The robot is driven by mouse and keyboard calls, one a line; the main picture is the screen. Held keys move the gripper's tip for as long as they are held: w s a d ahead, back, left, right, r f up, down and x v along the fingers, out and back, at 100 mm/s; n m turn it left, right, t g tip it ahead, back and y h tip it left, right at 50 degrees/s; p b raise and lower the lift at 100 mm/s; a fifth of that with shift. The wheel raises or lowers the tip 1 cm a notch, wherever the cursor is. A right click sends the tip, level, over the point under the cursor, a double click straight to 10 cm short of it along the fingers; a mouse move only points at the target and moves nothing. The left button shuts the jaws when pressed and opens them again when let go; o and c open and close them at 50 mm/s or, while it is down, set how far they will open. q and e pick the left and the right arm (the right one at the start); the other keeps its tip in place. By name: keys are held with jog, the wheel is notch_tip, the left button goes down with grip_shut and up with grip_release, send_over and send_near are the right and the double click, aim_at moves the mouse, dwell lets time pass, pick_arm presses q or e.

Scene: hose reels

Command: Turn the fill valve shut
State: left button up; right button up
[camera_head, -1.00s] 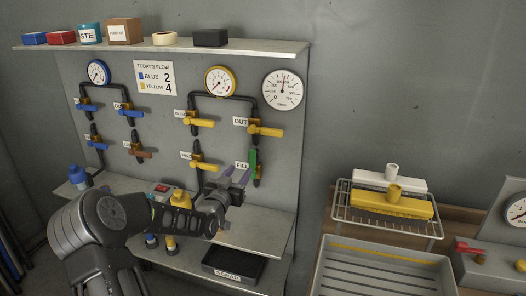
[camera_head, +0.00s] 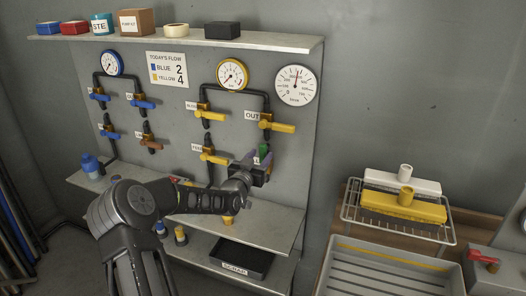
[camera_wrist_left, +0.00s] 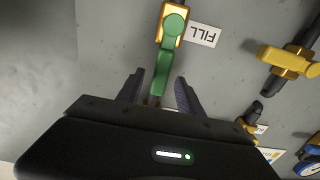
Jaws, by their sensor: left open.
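The fill valve has a green lever handle, pointing along its pipe, on the grey panel. In the head view the green handle (camera_head: 265,150) is mostly hidden behind my left gripper (camera_head: 258,165). In the left wrist view the green handle (camera_wrist_left: 162,70) hangs from a brass body beside an upside-down FILL label (camera_wrist_left: 203,35). My left gripper (camera_wrist_left: 159,78) is open, one finger on each side of the handle's free end. Gaps show on both sides, so the fingers look apart from it. My right gripper is not in view.
A yellow-handled OUT valve (camera_head: 277,126) sits just above, and another yellow valve (camera_head: 215,157) to the left. A wire rack (camera_head: 399,220) stands at the right.

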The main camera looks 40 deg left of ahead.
aim_at(262, 154)
pick_arm(q)
jog(key=shift+x, duration=1.5)
jog(key=shift+c, duration=0.3)
grip_shut()
